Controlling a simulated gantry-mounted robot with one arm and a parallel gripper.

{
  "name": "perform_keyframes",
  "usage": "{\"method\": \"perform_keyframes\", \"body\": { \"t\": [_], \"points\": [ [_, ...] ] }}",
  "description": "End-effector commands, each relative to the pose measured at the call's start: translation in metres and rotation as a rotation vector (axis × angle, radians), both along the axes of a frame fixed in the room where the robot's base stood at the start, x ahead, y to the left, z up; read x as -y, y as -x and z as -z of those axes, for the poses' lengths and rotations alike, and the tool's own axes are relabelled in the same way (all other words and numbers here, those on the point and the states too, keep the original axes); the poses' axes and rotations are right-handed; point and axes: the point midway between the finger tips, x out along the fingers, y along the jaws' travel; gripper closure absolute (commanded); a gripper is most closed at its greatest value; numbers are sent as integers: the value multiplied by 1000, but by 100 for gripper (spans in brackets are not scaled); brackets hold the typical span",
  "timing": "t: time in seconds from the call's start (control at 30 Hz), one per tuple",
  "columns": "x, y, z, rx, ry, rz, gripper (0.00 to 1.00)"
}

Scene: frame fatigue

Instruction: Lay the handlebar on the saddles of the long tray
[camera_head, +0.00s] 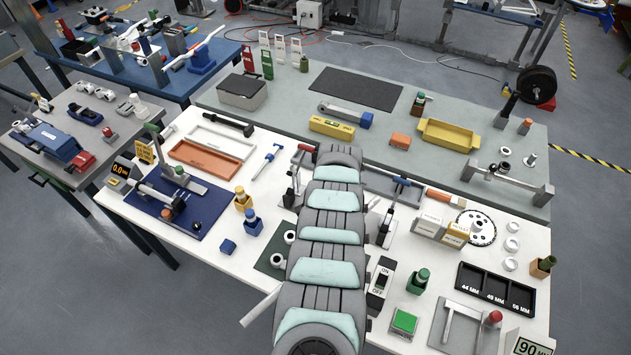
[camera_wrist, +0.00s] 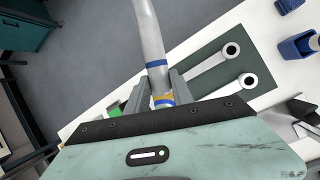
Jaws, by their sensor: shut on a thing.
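The handlebar (camera_wrist: 149,38), a silver tube with blue and orange bands, is between the fingers of my gripper (camera_wrist: 162,98) in the wrist view. It runs away from the fingers toward the top of that view. In the head view a pale end of the handlebar (camera_head: 262,308) sticks out left of my arm, over the white table's front edge. My gripper is hidden under the arm there. A long grey tray-like frame (camera_head: 408,182) lies behind my arm, partly hidden; I cannot make out its saddles clearly.
Two white crank-like parts (camera_wrist: 246,83) lie on a dark mat beside my gripper. An ON/OFF switch box (camera_head: 379,283) and a green button (camera_head: 404,321) stand right of my arm. A blue fixture plate (camera_head: 205,205) stands left. Floor shows beyond the front edge.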

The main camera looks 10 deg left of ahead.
Motion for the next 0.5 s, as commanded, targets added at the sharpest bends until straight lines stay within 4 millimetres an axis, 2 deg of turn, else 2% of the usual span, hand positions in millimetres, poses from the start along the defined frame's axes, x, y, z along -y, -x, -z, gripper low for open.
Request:
{"method": "perform_keyframes", "body": {
  "t": [0.5],
  "points": [
    [6,-3,-8,-1,0,-61,100]
  ]
}}
